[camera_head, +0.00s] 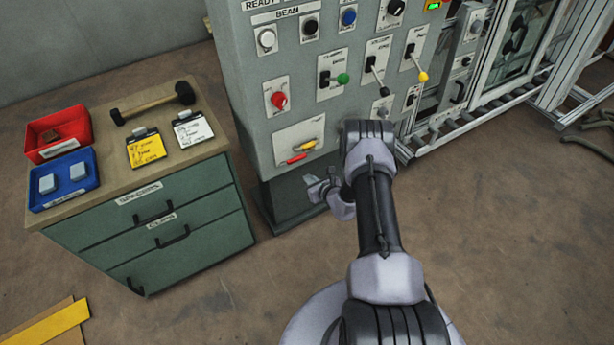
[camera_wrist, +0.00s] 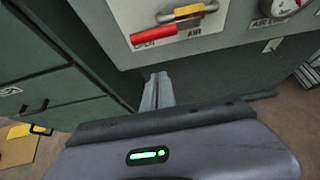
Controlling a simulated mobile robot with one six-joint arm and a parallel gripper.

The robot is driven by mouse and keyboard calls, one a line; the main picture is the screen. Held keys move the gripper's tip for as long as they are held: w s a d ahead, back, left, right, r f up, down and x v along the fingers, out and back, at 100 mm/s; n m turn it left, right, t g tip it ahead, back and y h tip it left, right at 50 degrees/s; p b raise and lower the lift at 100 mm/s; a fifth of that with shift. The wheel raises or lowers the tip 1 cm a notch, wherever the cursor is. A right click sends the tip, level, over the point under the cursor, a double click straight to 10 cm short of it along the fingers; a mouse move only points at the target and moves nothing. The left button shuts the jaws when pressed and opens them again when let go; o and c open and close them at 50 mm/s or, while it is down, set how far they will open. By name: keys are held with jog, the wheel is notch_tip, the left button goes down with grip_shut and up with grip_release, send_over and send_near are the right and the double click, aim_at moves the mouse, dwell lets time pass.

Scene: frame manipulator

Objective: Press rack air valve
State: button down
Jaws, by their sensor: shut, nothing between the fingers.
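A white panel on the grey rack cabinet carries the air valve. Its red handle (camera_head: 294,158) sits low on the panel, and a yellow part (camera_head: 306,146) is just above it. In the wrist view the red handle (camera_wrist: 166,33) lies nearly level between the words OPEN and AIR, below the yellow part (camera_wrist: 193,12). My gripper (camera_head: 314,186) is below the panel in front of the cabinet's lower part. Its fingers (camera_wrist: 157,86) are shut and empty in the wrist view, pointing below the red handle and apart from it in the picture.
The cabinet (camera_head: 238,70) has several buttons and levers above the valve. A green drawer unit (camera_head: 165,228) stands to the left, bearing a red bin (camera_head: 45,135), a blue bin (camera_head: 50,201) and a mallet (camera_head: 150,103). A roller conveyor (camera_head: 480,118) is to the right. The floor in front is open.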

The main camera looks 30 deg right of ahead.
aim_at(301, 157)
jog(key=b+x, duration=0.3)
jog(key=x, duration=0.5)
notch_tip(301, 157, up, 4)
jog(key=shift+w+r, duration=0.1)
